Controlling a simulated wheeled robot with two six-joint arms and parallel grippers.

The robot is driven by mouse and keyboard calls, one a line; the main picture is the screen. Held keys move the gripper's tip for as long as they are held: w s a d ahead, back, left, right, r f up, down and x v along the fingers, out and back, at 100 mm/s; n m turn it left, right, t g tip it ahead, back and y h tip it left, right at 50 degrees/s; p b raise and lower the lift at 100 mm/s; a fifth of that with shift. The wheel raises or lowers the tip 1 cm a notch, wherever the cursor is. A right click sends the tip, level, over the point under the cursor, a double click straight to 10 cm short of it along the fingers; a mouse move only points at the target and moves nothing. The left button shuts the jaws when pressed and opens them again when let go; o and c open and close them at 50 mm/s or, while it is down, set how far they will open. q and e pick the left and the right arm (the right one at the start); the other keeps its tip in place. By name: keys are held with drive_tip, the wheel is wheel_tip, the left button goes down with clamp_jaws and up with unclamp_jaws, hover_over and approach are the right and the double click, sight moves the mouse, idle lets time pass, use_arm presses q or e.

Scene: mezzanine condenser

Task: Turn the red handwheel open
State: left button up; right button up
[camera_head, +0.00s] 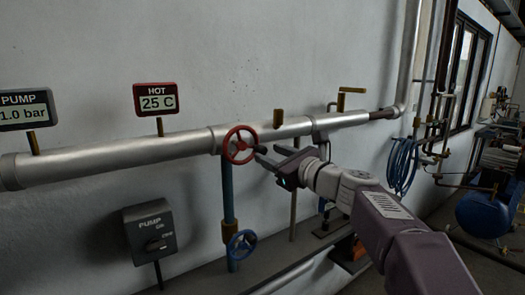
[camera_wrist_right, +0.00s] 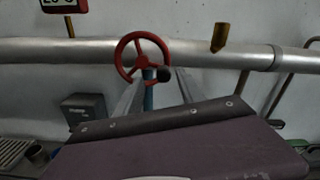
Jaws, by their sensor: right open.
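The red handwheel (camera_head: 240,145) with spokes is mounted on the silver pipe, above a blue vertical pipe. A dark knob (camera_head: 261,150) sticks out from its right side. The handwheel also shows upright in the right wrist view (camera_wrist_right: 142,58), with the knob at its lower right. My right gripper (camera_head: 270,157) is open, just right of the wheel, with its fingers pointing at the knob. I cannot tell whether a finger touches the knob. My left gripper is not in view.
The silver pipe (camera_head: 110,158) runs along the wall. A smaller blue handwheel (camera_head: 241,244) sits below. A red-framed display (camera_head: 156,98) reads HOT 25 C, and a pump switch box (camera_head: 150,230) is at lower left. A blue hose (camera_head: 403,165) hangs at right.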

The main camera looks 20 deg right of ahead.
sight(265, 151)
drive_tip(key=w, duration=0.3)
drive_tip(key=shift+w+a+f, duration=0.1)
drive_tip(key=shift+w+a, duration=0.05)
drive_tip(key=shift+w+p, duration=0.3)
drive_tip(key=shift+w, duration=0.05)
drive_tip(key=shift+a, duration=0.3)
clamp_jaws()
